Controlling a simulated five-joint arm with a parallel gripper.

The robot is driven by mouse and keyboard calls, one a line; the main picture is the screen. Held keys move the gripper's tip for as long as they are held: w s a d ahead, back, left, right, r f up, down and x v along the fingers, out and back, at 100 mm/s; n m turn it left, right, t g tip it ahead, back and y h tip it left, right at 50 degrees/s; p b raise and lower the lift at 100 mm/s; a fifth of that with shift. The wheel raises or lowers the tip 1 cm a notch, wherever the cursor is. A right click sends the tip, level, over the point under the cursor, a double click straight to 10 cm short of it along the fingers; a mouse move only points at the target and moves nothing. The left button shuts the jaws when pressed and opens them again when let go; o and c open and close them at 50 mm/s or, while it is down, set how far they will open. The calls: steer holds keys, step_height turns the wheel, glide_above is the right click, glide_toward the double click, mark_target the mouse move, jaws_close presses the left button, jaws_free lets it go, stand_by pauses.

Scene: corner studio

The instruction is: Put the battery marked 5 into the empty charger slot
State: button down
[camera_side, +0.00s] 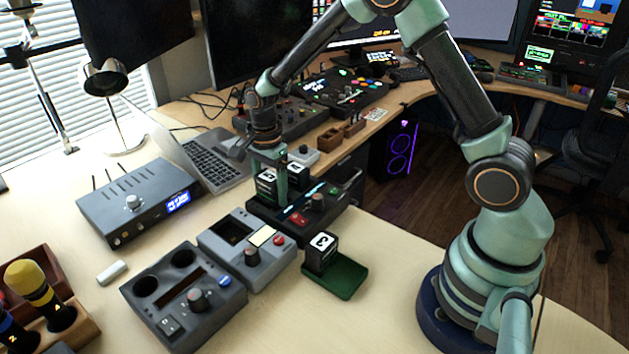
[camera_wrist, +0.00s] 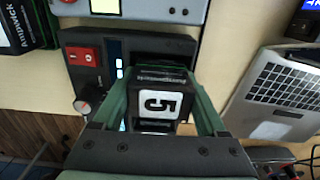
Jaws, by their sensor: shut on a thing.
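The battery marked 5 (camera_wrist: 157,100) is black with a white label on top, gripped between the two green fingers of my gripper (camera_wrist: 155,82) in the wrist view. In the side view this battery (camera_side: 266,186) stands upright at the left end of the black charger (camera_side: 335,208), with my gripper (camera_side: 276,190) around it. Its lower end is at the charger's top; I cannot tell how deep it sits. A second battery (camera_side: 298,173) stands in the charger just behind it, its number unclear. In the wrist view the charger (camera_wrist: 150,45) shows a red switch and a blue light strip.
A battery marked 3 (camera_side: 320,250) stands on a green tray (camera_side: 345,283) in front of the charger. A grey device (camera_side: 265,268) and a dark holed box (camera_side: 170,320) lie to the left. A silver laptop (camera_side: 200,165) and a blue-lit unit (camera_side: 140,205) stand further back.

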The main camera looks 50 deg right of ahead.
mark_target(269, 175)
steer(key=shift+s+r, duration=0.1)
steer(key=shift+s, duration=0.1)
steer(key=shift+w+r, duration=0.15)
steer(key=shift+w, duration=0.05)
stand_by(0.7)
steer(key=shift+f, duration=0.85)
stand_by(0.3)
steer(key=shift+r, duration=0.9)
stand_by(0.6)
steer(key=shift+f, duration=0.9)
steer(key=shift+c, duration=1)
jaws_free()
steer(key=shift+s, duration=0.15)
steer(key=shift+r, duration=5.55)
